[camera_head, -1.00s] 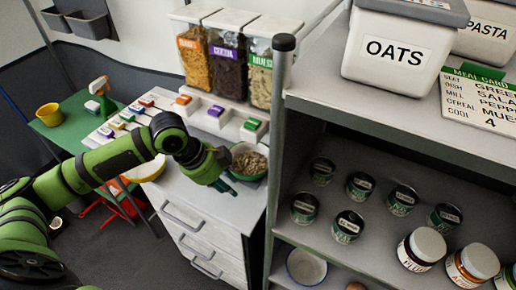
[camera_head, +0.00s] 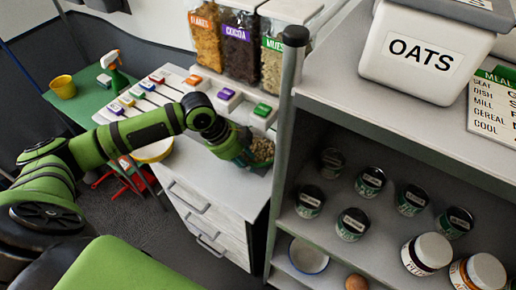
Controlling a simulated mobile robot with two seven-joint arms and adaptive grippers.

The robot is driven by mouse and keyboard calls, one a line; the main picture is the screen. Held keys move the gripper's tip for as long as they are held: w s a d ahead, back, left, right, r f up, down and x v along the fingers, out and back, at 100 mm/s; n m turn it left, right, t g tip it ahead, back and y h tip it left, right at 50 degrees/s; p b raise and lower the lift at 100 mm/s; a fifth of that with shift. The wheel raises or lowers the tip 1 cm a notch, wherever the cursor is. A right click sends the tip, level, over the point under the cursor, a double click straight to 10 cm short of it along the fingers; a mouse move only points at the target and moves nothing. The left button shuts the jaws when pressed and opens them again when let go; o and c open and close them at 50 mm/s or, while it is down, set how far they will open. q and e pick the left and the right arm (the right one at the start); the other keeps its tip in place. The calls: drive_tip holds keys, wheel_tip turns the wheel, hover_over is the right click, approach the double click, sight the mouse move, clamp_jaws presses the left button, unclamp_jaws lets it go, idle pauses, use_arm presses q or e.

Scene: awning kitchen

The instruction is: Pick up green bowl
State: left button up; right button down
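The green bowl (camera_head: 264,164) holds a brown, grainy filling and stands on the white counter below the cereal dispensers. Its left part is hidden behind my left gripper. My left gripper (camera_head: 246,160) points down at the bowl's left side, very close to it or touching it. Its fingertips are too small and too overlapped to tell whether they are open or shut on the rim. My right gripper is not in view.
Cereal dispensers (camera_head: 237,45) stand behind the bowl. A grey shelf post (camera_head: 287,110) rises close on its right, beside shelves with jars and an oats container (camera_head: 418,55). A yellow bowl (camera_head: 153,152) sits at the counter's left edge.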

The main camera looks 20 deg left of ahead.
use_arm(q)
drive_tip(key=shift+r, duration=0.1)
clamp_jaws()
